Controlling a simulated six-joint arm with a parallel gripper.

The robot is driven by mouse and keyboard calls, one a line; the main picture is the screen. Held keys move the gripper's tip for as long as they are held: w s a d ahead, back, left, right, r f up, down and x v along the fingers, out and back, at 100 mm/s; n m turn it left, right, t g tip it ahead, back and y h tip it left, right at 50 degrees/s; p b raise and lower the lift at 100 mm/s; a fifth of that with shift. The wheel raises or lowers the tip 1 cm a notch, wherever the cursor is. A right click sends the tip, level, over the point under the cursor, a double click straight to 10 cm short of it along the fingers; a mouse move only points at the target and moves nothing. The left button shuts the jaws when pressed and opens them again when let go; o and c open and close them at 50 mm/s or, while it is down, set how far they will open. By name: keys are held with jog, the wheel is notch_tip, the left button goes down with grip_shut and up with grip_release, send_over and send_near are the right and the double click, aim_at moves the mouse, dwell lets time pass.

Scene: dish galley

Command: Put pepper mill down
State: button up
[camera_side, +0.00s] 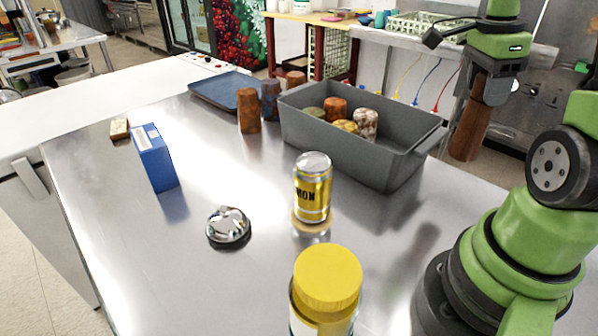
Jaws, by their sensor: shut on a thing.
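My gripper (492,92) is at the upper right, shut on the pepper mill (469,132), a brown wooden cylinder. The mill hangs below the jaws and leans slightly in the picture. Its top is hidden by the gripper. Its lower end is to the right of the grey bin, near the far right edge of the steel table (120,225). I cannot tell how high it is above the table or whether it is over it.
A grey bin (400,172) holds several cans. Brown cylinders (248,112) stand left of it, beside a blue tray (205,93). A blue box (154,160), a yellow can (313,192), a shiny metal object (228,228) and a yellow-lidded jar (327,285) occupy the table. Bare steel lies between them.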

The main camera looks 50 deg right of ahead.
jog(key=w+a+r+n+t, duration=0.1)
jog(key=w+a+r+n, duration=0.25)
jog(key=w+n, duration=0.5)
jog(key=w+a+r+n+t+y, duration=0.1)
jog(key=w+a+r+n+t, duration=0.1)
jog(key=w+a+n, duration=1.5)
jog(key=w+a+f+n, duration=0.2)
jog(key=w+a+f, duration=0.2)
jog(key=w+f, duration=0.25)
notch_tip(320, 180, down, 10)
jog(key=shift+s+d, duration=0.2)
jog(key=shift+d, duration=0.05)
jog(key=shift+f, duration=0.1)
jog(key=o, duration=1.3)
jog(key=shift+c, duration=0.2)
